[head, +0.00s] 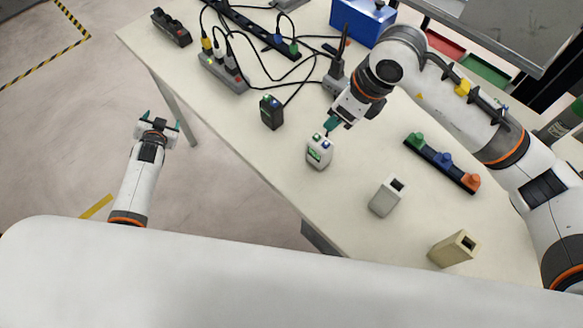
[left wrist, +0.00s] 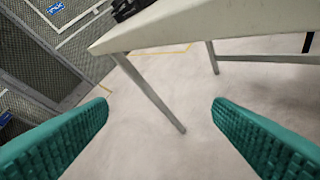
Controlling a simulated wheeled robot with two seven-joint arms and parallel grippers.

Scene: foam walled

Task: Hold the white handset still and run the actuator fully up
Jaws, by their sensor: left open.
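The white handset (head: 319,152) stands on the table (head: 268,163), with a green and a blue button on top and a green patch on its front. My right gripper (head: 331,125) is just above and behind its top, fingertips together as one teal shape, close to the buttons. Whether they touch is too small to tell. My left gripper (head: 161,117) is open and empty, off the table's left side above the floor. Its two teal fingers stand wide apart in the left wrist view (left wrist: 160,110). I cannot make out which thing is the actuator.
A black handset (head: 271,112) stands left of the white one. A grey block (head: 387,196), a beige block (head: 454,249) and a strip with coloured knobs (head: 442,162) are to the right. Cables and a power strip (head: 222,72) lie behind. A blue box (head: 362,20) stands at the back.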

